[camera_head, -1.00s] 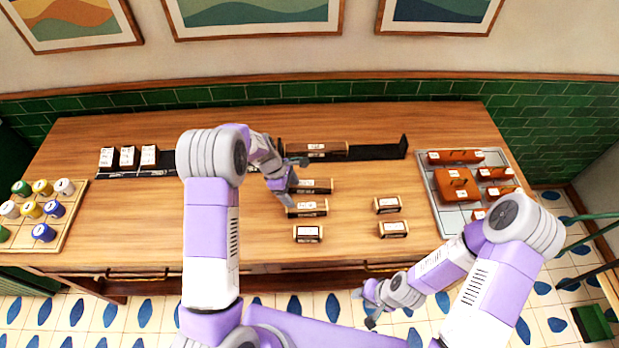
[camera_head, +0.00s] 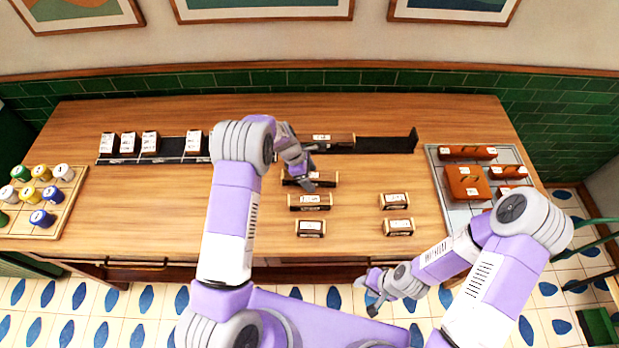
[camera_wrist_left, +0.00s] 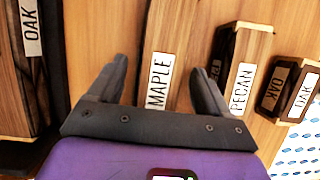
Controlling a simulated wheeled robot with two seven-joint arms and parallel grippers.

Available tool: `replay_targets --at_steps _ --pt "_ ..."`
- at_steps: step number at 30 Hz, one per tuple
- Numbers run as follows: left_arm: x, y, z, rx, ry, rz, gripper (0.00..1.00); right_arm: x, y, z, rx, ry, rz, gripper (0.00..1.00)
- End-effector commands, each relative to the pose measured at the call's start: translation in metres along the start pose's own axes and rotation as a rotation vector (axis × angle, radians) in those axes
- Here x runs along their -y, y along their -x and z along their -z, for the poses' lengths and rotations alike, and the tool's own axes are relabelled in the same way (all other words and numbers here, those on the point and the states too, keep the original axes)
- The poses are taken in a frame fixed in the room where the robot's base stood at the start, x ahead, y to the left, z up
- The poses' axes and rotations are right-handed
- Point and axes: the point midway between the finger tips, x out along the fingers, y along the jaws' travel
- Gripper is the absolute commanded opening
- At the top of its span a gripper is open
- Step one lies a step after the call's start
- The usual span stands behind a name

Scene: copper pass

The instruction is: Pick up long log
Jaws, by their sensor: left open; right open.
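A long log labelled MAPLE (camera_wrist_left: 160,95) lies on the wooden counter; in the head view the maple log (camera_head: 326,180) is partly hidden by my left gripper (camera_head: 302,178). In the left wrist view the left gripper (camera_wrist_left: 159,70) is open, one finger on each side of the maple log. I cannot tell whether the fingers touch it. A PECAN log (camera_wrist_left: 240,85) lies beside it, nearer me; it also shows in the head view (camera_head: 310,202). My right gripper (camera_head: 372,296) is open and empty, low in front of the counter.
Short logs (camera_head: 311,228) (camera_head: 396,201) (camera_head: 398,227) lie nearer the front. A metal tray (camera_head: 460,206) of brown pieces is at right, a board of coloured jars (camera_head: 72,196) at left.

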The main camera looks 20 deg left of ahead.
Motion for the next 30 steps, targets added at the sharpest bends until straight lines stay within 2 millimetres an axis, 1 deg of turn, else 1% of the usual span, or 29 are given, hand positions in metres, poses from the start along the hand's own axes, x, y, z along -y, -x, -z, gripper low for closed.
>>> replay_targets --at_steps 2,3,8,15,16,23,26,30 --pt "0.000 0.000 0.000 0.000 0.000 0.000 0.79 0.000 0.000 0.000 0.000 0.000 0.000 0.43" --pt "0.000 0.000 0.000 0.000 0.000 0.000 0.77 0.000 0.000 0.000 0.000 0.000 0.000 0.43" --pt "0.000 0.001 0.000 0.000 0.000 0.000 0.53 0.000 0.000 0.000 0.000 0.000 0.000 0.43" --pt "0.000 0.001 0.000 0.000 -0.001 0.000 0.16 0.000 0.000 0.000 0.000 0.000 0.000 0.43" --pt "0.000 0.001 0.000 0.000 -0.001 -0.001 0.15 0.000 0.000 0.000 0.000 0.000 0.000 0.43" --pt "-0.001 0.003 -0.001 0.000 -0.001 -0.002 0.14 0.000 0.000 0.000 0.000 0.000 0.000 0.43" --pt "-0.001 0.013 -0.006 0.000 -0.003 -0.004 0.14 0.000 0.000 0.000 0.000 0.000 0.000 0.43" --pt "-0.002 0.038 -0.017 0.002 -0.004 -0.006 0.14 0.000 0.001 0.000 0.000 0.000 0.000 0.43"
